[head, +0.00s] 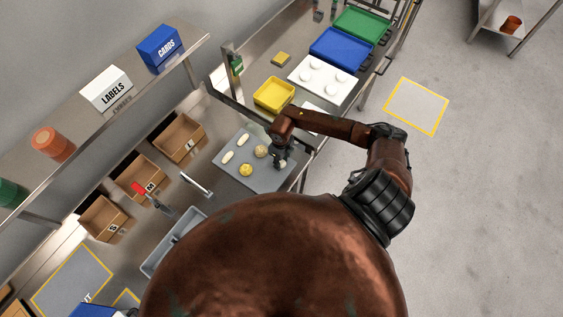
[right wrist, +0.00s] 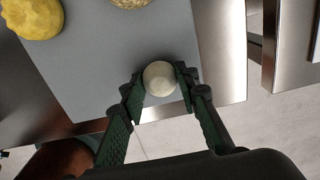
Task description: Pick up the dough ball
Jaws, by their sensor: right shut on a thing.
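The pale, round dough ball (right wrist: 160,77) sits between the two fingertips of my right gripper (right wrist: 159,84) in the right wrist view. The fingers are shut on it, near the edge of a grey board (right wrist: 95,60). In the head view my right gripper (head: 281,160) is over the right side of the grey board (head: 268,182), and it hides the held ball there. Whether the ball touches the board or is lifted I cannot tell. My left gripper is not in view.
On the board are a yellow lump (head: 246,170), a beige ball (head: 261,151) and two pale oblong pieces (head: 228,157). A yellow tray (head: 273,94) and a white tray (head: 322,80) lie beyond. Cardboard bins (head: 180,138) stand left. The floor at right is open.

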